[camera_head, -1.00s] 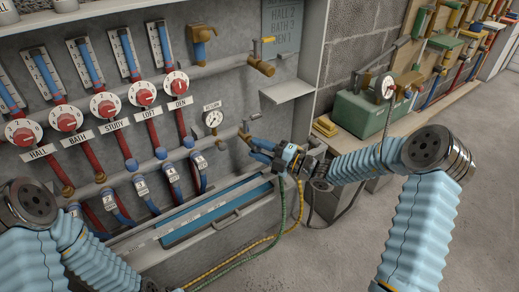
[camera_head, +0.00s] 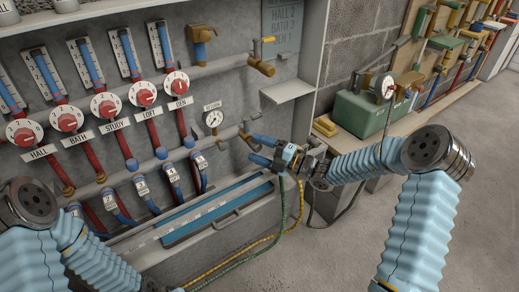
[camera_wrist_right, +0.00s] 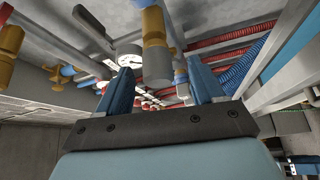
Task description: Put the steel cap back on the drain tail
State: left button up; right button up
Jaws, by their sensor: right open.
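My right gripper (camera_head: 258,149) is open at the manifold's right end, its two blue fingers spread and pointing left. In the right wrist view its fingertips (camera_wrist_right: 161,66) stand on either side of a grey cylinder, which looks like the steel cap (camera_wrist_right: 157,62). The cap sits in line with the brass drain tail (camera_wrist_right: 153,25), against its end. Gaps show between the cap and both fingers. In the head view the brass drain valve (camera_head: 246,130) is just above and left of the fingers; the cap is too small to make out there. My left gripper's fingers are out of frame.
The RETURN gauge (camera_head: 213,118) and several blue-capped pipes are left of the gripper. A small empty shelf (camera_head: 288,90) juts out above it. A long trough (camera_head: 215,211) lies below. Yellow and green hoses hang beneath the gripper. A green box (camera_head: 362,112) stands right.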

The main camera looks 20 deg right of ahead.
jog(key=shift+s+d, duration=0.1)
jog(key=v, duration=1.4)
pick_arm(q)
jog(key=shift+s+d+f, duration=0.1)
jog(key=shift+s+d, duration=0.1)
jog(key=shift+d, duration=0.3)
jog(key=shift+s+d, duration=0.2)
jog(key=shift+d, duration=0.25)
pick_arm(e)
jog(key=s+a+f+m+g+h, duration=0.3)
jog(key=s+a+f+m+g, duration=0.1)
jog(key=s+f+m, duration=0.3)
jog(key=s+a+f+m+g+h, duration=0.3)
jog(key=s+a+f+m, duration=0.4)
jog(key=f+m, duration=0.4)
jog(key=s+a+f+m+g+h, duration=0.4)
jog(key=s+a+f+m, duration=0.2)
jog(key=f+m, duration=0.3)
jog(key=shift+s+f+g, duration=0.4)
jog(key=shift+s+f, duration=0.05)
jog(key=shift+f, duration=0.35)
